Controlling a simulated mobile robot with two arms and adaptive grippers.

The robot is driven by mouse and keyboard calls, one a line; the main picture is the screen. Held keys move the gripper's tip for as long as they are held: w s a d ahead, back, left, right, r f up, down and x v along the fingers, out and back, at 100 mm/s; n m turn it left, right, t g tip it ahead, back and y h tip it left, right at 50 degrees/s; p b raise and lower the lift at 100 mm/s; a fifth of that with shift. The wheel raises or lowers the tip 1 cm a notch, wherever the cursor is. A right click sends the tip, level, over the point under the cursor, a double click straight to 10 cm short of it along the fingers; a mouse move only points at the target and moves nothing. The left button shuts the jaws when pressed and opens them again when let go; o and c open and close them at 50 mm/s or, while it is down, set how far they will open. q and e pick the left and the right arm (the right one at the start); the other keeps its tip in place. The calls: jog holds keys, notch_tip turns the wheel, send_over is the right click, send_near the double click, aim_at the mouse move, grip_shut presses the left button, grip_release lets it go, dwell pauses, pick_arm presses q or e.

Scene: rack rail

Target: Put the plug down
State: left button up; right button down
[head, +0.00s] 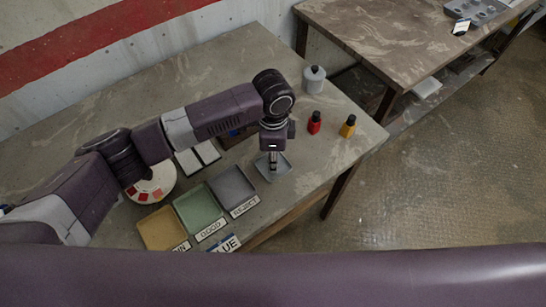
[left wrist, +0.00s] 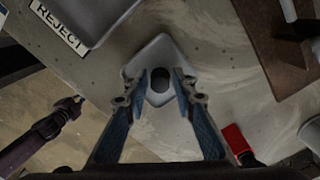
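The plug (left wrist: 160,79) shows in the left wrist view as a dark round piece between my left fingertips. My left gripper (left wrist: 162,84) is closed in on it from both sides. A pale grey square dish (left wrist: 160,43) lies directly beneath; whether the plug touches its floor I cannot tell. In the head view my left gripper (head: 273,165) points straight down over the same dish (head: 283,170), and the plug is hard to make out there. My right gripper (left wrist: 68,108) appears at the left of the left wrist view, away from the dish; its finger state is unclear.
Yellow, green (head: 199,208) and grey (head: 232,188) trays line the near table edge, the grey one labelled REJECT. A red bottle (head: 314,123), a yellow bottle (head: 348,127) and a white canister (head: 314,80) stand right of my arm.

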pick_arm(q)
jog(key=shift+o, duration=1)
jog(key=shift+r, duration=0.25)
notch_tip(320, 180, up, 12)
jog(key=b, duration=0.2)
jog(key=shift+b, duration=0.4)
jog(key=shift+f, duration=0.15)
